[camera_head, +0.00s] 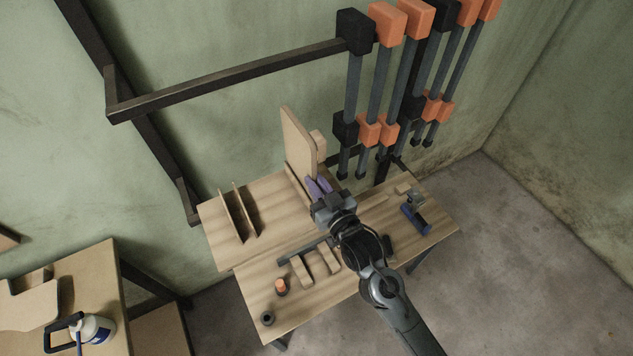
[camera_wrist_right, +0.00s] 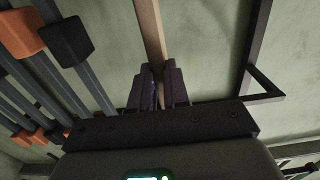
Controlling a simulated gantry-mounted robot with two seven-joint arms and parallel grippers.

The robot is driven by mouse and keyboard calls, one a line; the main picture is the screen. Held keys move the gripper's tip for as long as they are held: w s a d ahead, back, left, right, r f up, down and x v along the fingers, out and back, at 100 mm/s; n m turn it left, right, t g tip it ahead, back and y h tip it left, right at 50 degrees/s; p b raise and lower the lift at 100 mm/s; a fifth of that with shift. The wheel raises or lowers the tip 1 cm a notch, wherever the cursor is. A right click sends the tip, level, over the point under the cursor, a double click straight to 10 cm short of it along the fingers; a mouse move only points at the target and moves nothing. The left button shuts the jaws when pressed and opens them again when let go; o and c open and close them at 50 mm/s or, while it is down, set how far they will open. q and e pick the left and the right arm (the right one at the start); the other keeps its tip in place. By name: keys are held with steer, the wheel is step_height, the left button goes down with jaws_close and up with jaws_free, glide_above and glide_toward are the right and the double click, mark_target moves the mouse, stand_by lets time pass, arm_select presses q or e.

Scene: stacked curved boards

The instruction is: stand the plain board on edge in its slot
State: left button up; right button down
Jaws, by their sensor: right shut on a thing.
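The plain board (camera_head: 297,143) is a light wooden panel standing upright on edge at the back of the wooden table (camera_head: 320,290). My right gripper (camera_head: 318,187) is shut on its near edge, low down. In the right wrist view the board (camera_wrist_right: 150,30) shows as a narrow strip between the purple fingers (camera_wrist_right: 158,88). A low wooden strip (camera_head: 296,184) runs beside the board's foot. Whether the lower edge is seated in a slot or just above it I cannot tell. My left gripper is not in view.
Two thin upright dividers (camera_head: 239,212) stand on the table's left part. Wooden blocks (camera_head: 302,270), an orange-topped item (camera_head: 281,287), a dark ring (camera_head: 267,318) and a blue tool (camera_head: 415,218) lie nearer. Orange and black clamps (camera_head: 387,80) hang on the wall behind.

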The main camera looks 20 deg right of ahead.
steer(key=shift+f+b, duration=0.3)
steer(key=shift+f, duration=0.3)
steer(key=c, duration=1.4)
jaws_free()
steer(key=shift+o, duration=0.2)
steer(key=shift+s, duration=0.1)
steer(key=shift+s+d+p, duration=0.2)
steer(key=shift+s+p, duration=0.9)
steer(key=shift+s, duration=1.05)
steer(key=shift+o, duration=0.5)
steer(key=o, duration=0.5)
